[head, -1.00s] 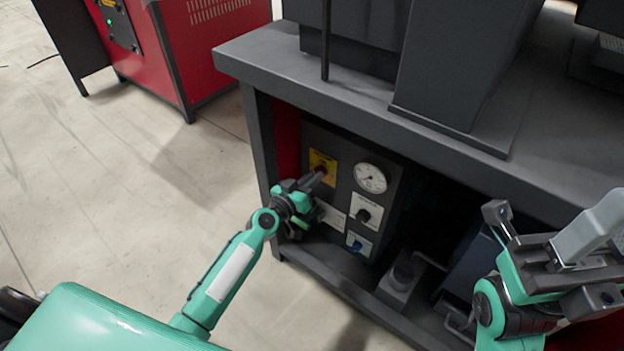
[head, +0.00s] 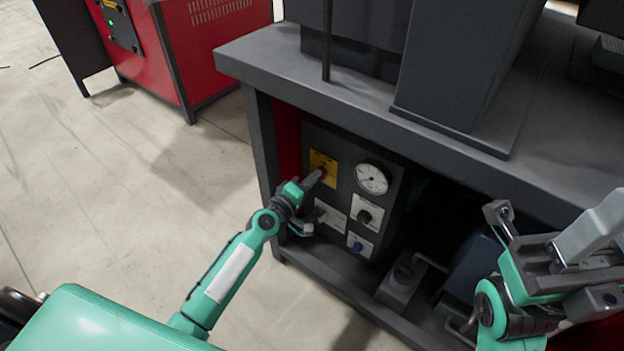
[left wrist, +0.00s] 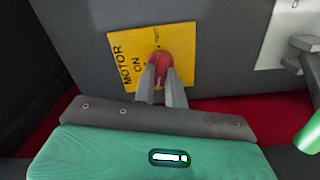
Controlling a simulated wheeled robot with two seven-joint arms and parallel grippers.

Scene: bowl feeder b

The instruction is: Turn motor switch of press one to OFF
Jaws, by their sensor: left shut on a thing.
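The motor switch is a red knob (left wrist: 160,64) on a yellow plate (left wrist: 110,45) whose readable words are MOTOR and ON; small lettering above the knob is too small to read. The plate also shows in the head view (head: 316,160), at the upper left of the dark control panel. My left gripper (left wrist: 160,80) has its two grey fingers shut on the red knob, one on each side. The fingers hide part of the knob, and I cannot tell which position it points to. My right gripper (head: 545,235) is at the right, away from the panel; its finger opening is unclear.
The heavy grey tabletop (head: 300,75) overhangs the panel. A red machine (head: 200,60) stands at the back left. Floor at left is clear.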

